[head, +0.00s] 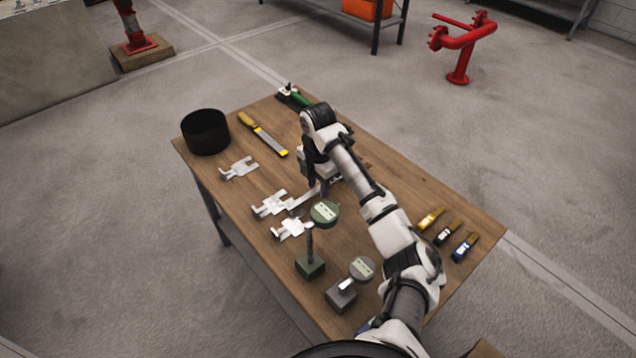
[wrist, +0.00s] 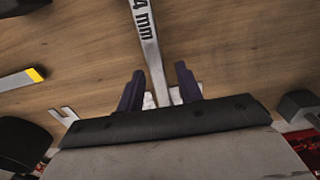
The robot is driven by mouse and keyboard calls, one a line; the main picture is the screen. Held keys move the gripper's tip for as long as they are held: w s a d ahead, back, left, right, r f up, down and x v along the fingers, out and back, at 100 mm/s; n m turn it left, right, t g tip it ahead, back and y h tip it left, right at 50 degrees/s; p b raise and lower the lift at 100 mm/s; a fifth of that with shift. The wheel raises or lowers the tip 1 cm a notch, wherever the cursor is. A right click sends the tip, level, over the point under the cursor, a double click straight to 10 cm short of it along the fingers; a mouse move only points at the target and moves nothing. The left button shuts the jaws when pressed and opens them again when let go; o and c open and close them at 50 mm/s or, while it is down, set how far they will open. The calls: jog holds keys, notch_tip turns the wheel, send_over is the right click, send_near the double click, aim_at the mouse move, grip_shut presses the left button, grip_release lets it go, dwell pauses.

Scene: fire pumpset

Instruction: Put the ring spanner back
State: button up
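A flat silver bar marked "4 mm" (wrist: 146,35), which looks like the ring spanner, runs from the top of the wrist view down between my fingers. Its ends are cut off or hidden there. In the head view, a silver bar (head: 303,199) shows beside my gripper (head: 323,186), partly hidden by it. My gripper points down low over the table. In the wrist view its two dark fingers (wrist: 159,90) stand apart, one on each side of the bar, with small gaps showing.
The wooden table (head: 400,190) also holds a black pot (head: 205,131), a yellow-ended file (head: 263,134), a green-handled tool (head: 297,98), several silver fork-shaped pieces (head: 270,204), two round gauges on blocks (head: 325,213) and three coloured small tools (head: 447,232).

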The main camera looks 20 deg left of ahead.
aim_at(317, 190)
notch_tip(317, 190, up, 12)
jog(key=shift+r, duration=0.1)
dwell(0.7)
jog(key=shift+s, duration=0.1)
dwell(0.3)
